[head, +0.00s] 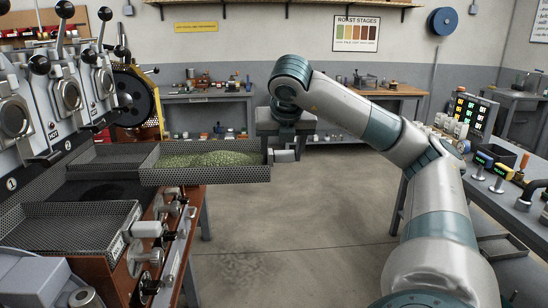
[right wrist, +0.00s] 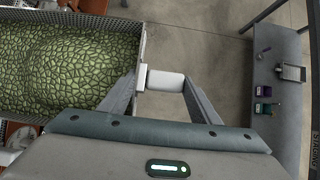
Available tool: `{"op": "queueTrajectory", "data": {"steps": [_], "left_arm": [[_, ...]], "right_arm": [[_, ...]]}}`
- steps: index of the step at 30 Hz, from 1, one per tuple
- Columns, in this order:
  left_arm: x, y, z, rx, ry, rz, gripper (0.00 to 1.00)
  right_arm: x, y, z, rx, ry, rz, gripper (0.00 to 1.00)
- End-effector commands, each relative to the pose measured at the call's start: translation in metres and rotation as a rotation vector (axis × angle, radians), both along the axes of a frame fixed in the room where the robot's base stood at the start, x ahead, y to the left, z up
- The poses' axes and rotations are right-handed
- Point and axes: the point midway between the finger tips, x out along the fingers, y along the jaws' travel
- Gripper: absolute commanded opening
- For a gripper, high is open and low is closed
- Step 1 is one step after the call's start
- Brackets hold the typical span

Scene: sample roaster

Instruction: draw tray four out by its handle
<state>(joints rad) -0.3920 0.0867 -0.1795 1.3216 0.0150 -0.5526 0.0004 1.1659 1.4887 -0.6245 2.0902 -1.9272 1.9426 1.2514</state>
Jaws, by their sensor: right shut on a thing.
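A mesh-walled tray (head: 205,177) with green beans (head: 205,159) sticks out to the right from the roaster bank. Its number is not readable. In the head view my right gripper (head: 286,150) is at the tray's outer end. In the right wrist view the white handle (right wrist: 165,80) lies between the two fingers of my right gripper (right wrist: 163,84), which is shut on it. The beans fill the tray (right wrist: 142,42) on the left of that view. My left gripper is not in view.
The roasters (head: 66,95) stand on the left, with an empty mesh tray (head: 70,228) in front and several knobs and handles (head: 148,229) along the bench edge. A bench with controls (head: 500,170) is on the right. The floor (head: 310,225) between is clear.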

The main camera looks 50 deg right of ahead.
Motion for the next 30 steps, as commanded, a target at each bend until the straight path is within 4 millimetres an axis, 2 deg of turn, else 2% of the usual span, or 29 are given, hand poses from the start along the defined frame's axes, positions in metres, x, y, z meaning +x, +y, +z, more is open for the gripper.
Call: {"op": "queueTrajectory", "data": {"steps": [7, 17, 30], "left_arm": [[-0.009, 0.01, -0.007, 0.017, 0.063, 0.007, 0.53], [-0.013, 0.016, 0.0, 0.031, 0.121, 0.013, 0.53], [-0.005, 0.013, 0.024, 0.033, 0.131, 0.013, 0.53]], "right_arm": [[-0.013, -0.011, -0.001, 0.0, -0.003, -0.003, 0.21], [-0.029, -0.025, -0.001, 0.0, -0.003, -0.003, 0.21], [-0.044, -0.038, -0.001, 0.0, -0.002, -0.003, 0.21]]}}
